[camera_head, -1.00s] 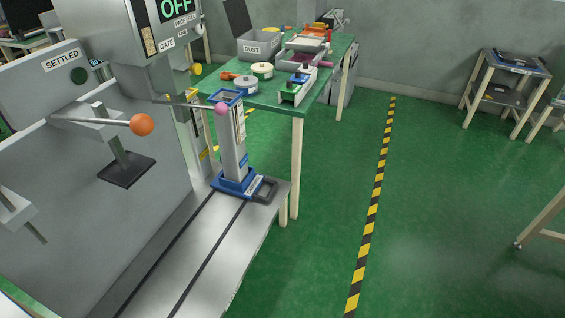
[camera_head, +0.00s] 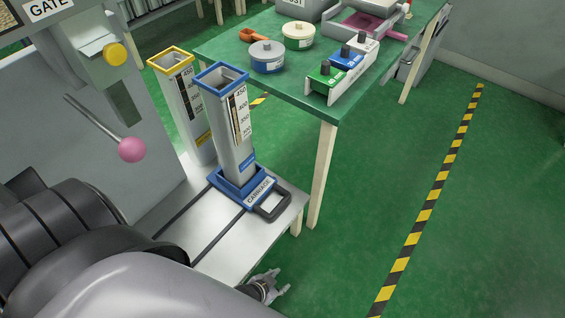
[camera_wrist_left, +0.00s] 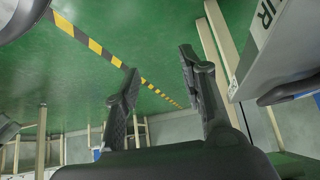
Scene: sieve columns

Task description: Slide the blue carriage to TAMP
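The blue carriage (camera_head: 240,190) sits near the far end of the metal rail bench (camera_head: 238,240), with a black loop handle (camera_head: 272,207) on its right side. A tall grey column (camera_head: 232,125) with a blue rim and a scale stands upright in it. My left gripper (camera_head: 270,286) is low beyond the bench's front edge, below the carriage and apart from its handle. In the left wrist view the left gripper (camera_wrist_left: 160,64) has its fingers apart with nothing between them. No TAMP label is readable. My right gripper is not in view.
A yellow-rimmed column (camera_head: 183,105) stands behind the carriage. A pink-knobbed lever (camera_head: 131,150) juts over the bench. Green floor right of the bench is clear up to the striped line (camera_head: 430,205).

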